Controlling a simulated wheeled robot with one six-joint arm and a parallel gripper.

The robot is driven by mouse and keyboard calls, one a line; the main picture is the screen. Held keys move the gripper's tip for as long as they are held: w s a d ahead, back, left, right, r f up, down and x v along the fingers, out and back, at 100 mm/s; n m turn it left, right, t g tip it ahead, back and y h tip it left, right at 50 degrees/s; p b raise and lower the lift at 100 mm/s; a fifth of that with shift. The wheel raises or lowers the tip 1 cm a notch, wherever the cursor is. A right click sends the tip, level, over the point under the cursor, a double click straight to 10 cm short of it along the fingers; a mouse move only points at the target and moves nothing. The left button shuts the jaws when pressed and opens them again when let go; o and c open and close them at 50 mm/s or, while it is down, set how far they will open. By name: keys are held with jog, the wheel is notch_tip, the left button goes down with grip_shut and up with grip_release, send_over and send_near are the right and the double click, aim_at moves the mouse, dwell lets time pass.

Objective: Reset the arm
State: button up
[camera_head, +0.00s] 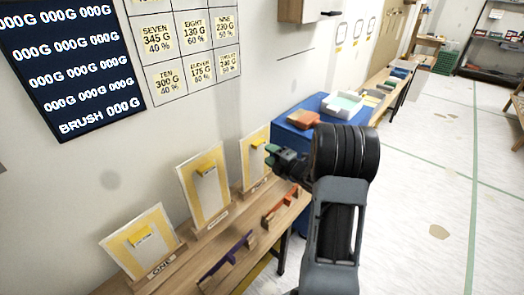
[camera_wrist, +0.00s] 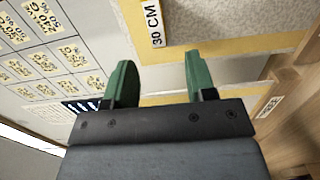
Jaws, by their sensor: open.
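My gripper (camera_head: 283,160) is at the end of my arm, above the right part of the wooden bench, close to the rightmost framed panel (camera_head: 246,149). In the wrist view my gripper (camera_wrist: 158,85) has its two green fingers spread apart with nothing between them. A yellow-bordered panel with a "30 CM" label (camera_wrist: 154,24) is in front of the fingers there. I cannot tell whether a finger touches it.
The wooden bench (camera_head: 197,251) also bears two more framed panels (camera_head: 203,187) (camera_head: 143,241), a purple tool (camera_head: 228,254) and an orange tool (camera_head: 281,207). A blue table (camera_head: 290,132) with trays stands behind. The floor at right (camera_head: 420,200) is clear.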

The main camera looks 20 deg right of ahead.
jog(key=v, duration=0.8)
jog(key=s+d+f+m+g+h, duration=0.3)
jog(key=d+f+m+g+h, duration=0.45)
jog(key=m, duration=0.55)
jog(key=s+a+r+m+g+p, duration=0.2)
jog(key=s+a+r+m+p, duration=0.1)
jog(key=a+r, duration=0.5)
jog(key=s+a+r+m+g+y+p, duration=0.1)
jog(key=s+a+r+m+p, duration=0.2)
jog(key=s+a+r+p, duration=0.3)
jog(key=s+a+r+m+g+p, duration=0.2)
jog(key=s+a+r+p, duration=0.3)
jog(key=a+r, duration=0.6)
jog(key=shift+r+m+g, duration=0.35)
jog(key=shift+r+m, duration=0.15)
